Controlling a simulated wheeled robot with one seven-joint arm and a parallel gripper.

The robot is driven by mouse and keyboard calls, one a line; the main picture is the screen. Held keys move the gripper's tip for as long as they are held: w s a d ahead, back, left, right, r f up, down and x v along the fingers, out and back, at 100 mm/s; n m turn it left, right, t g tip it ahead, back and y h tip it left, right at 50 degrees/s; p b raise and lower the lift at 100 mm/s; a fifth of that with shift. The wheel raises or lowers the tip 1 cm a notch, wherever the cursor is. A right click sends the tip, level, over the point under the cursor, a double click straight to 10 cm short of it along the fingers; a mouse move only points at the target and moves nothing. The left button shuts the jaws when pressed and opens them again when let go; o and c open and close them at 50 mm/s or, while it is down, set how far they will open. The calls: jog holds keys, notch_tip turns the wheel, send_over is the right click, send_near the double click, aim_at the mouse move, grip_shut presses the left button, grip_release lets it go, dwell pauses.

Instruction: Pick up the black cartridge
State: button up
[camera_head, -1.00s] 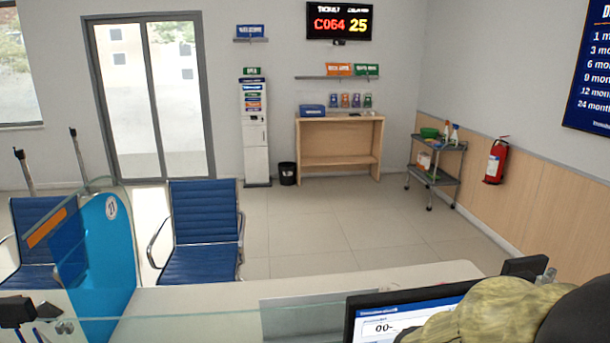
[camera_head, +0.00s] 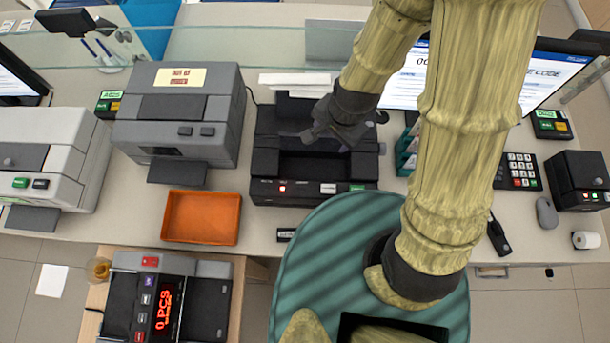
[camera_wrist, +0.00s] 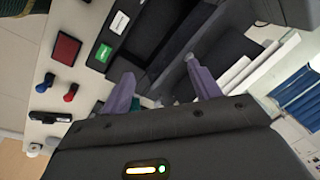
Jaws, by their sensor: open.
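My gripper (camera_head: 322,130) is over the black printer (camera_head: 262,158) on the counter, in front of its open bay. In the wrist view my gripper (camera_wrist: 159,68) shows two purple-grey fingers apart with nothing between them. Beyond them is the printer (camera_wrist: 130,55), with a white and a green label on its front. Dark parts lie inside the bay, but I cannot tell a separate black cartridge from the printer there. My arm covers part of the printer's right side.
A grey machine (camera_head: 180,120) and an orange tray (camera_head: 201,240) stand left of the printer. A teal holder (camera_head: 405,155) and a monitor (camera_head: 545,75) are to the right. In the wrist view a red pad (camera_wrist: 66,48) and small stamps (camera_wrist: 70,95) lie beside the printer.

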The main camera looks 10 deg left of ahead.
jog(key=s+a+f+m+g+h+p, duration=0.1)
jog(key=s+a+f+m+p, duration=0.1)
jog(key=s+a+f+m, duration=0.6)
jog(key=s+d+f+m+h+p, duration=0.1)
jog(key=s, duration=0.4)
jog(key=s+d+f+m+h+p, duration=0.1)
jog(key=s+f, duration=0.1)
jog(key=s, duration=0.4)
jog(key=shift+d, duration=0.25)
jog(key=shift+s+f, duration=0.1)
jog(key=shift+f, duration=0.05)
jog(key=b, duration=0.7)
send_over(302, 234)
notch_tip(302, 234, down, 10)
jog(key=shift+s+a, duration=0.1)
jog(key=shift+s, duration=0.05)
jog(key=shift+f+p, duration=0.65)
jog(key=shift+f, duration=0.3)
jog(key=shift+f, duration=0.1)
jog(key=shift+w+d+f+p, duration=0.15)
jog(key=shift+f+p, duration=0.25)
jog(key=shift+f, duration=0.45)
jog(key=shift+w+d+f+p, duration=0.1)
jog(key=shift+d+f+p, duration=0.2)
jog(key=shift+f, duration=0.5)
jog(key=shift+w+d+f+p, duration=0.1)
jog(key=shift+f+p, duration=0.35)
jog(key=shift+f, duration=0.4)
jog(key=shift+c, duration=0.4)
